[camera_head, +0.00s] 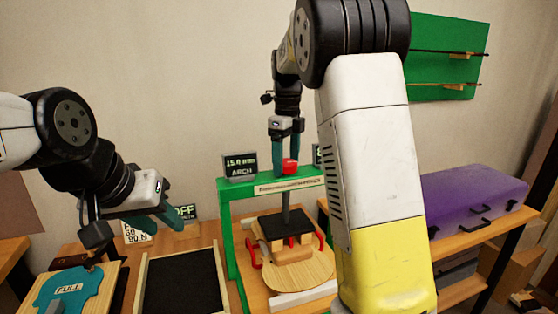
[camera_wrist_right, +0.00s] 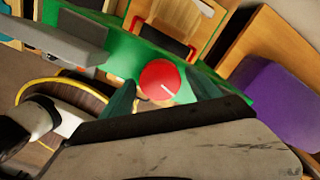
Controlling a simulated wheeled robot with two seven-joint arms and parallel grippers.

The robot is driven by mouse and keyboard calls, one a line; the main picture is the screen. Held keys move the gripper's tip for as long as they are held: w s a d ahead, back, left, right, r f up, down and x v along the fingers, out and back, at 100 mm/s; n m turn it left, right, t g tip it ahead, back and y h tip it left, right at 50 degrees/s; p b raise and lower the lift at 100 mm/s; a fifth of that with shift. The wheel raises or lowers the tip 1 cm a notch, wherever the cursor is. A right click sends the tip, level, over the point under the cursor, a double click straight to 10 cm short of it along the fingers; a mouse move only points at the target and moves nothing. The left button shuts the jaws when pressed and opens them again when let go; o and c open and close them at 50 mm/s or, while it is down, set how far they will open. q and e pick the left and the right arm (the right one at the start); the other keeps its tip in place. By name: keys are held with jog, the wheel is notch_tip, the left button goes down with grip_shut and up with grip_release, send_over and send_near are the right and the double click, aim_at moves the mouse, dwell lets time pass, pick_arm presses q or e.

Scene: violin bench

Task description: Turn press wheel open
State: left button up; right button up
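The green press (camera_head: 224,206) stands on the bench, with its red wheel (camera_head: 290,166) on top of the crossbeam. A dark ram reaches down to a black plate above the pale violin-shaped wood. My right gripper (camera_head: 287,160) points down over the wheel, with its teal fingers at either side of it. In the right wrist view the round wheel (camera_wrist_right: 160,80), with a short white mark, lies between the two fingers, which look spread; contact cannot be made out. My left gripper (camera_head: 150,222) hangs at the left over the bench, its finger gap unclear.
A display (camera_head: 240,166) beside the press reads 15.0 mm ARCH. A black pad (camera_head: 181,283) and a teal piece marked FULL (camera_head: 70,290) lie left of the press. A purple case (camera_head: 472,200) lies at the right.

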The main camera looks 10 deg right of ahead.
jog(key=c, duration=1.2)
jog(key=shift+o, duration=0.2)
